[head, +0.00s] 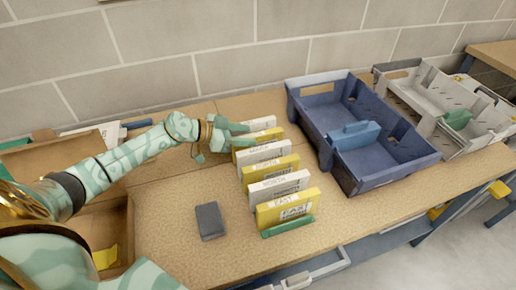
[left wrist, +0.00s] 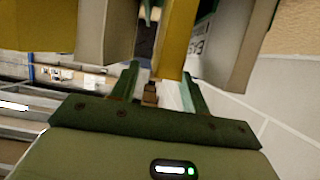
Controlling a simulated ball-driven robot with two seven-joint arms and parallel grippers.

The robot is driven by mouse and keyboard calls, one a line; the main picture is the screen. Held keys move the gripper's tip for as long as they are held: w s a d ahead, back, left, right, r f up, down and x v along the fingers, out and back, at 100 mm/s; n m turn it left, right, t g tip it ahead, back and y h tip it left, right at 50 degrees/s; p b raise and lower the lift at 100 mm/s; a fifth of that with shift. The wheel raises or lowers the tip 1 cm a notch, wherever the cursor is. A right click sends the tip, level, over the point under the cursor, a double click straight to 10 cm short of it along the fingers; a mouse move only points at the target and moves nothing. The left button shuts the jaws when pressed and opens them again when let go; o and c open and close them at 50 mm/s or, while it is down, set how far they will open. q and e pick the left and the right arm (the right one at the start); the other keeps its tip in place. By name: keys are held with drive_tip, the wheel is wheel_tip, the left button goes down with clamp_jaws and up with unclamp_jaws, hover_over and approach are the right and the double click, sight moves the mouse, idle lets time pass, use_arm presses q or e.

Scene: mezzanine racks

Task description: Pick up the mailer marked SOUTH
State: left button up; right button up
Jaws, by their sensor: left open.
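Several yellow and white mailers stand upright in a row on the table. The front one is a yellow mailer (head: 287,208) whose label reads EAST. Behind it stand a white mailer (head: 279,188), a yellow mailer (head: 270,168), another white one (head: 263,153), and more at the back. I cannot make out SOUTH on any label. My left gripper (head: 232,133) is open at the left side of the back mailers. In the left wrist view, its fingers (left wrist: 158,88) straddle the near edge of a yellow mailer (left wrist: 176,42). My right gripper is not in view.
A blue tote (head: 312,110) with a blue divider stands right of the row, and a grey crate (head: 460,137) is beyond it. A dark flat block (head: 210,221) lies left of the row. Cardboard boxes stand at the left. The front table is mostly clear.

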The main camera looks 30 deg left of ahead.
use_arm(q)
drive_tip(key=shift+x, duration=1.2)
drive_tip(key=shift+s, duration=0.1)
drive_tip(key=shift+c, duration=0.6)
clamp_jaws()
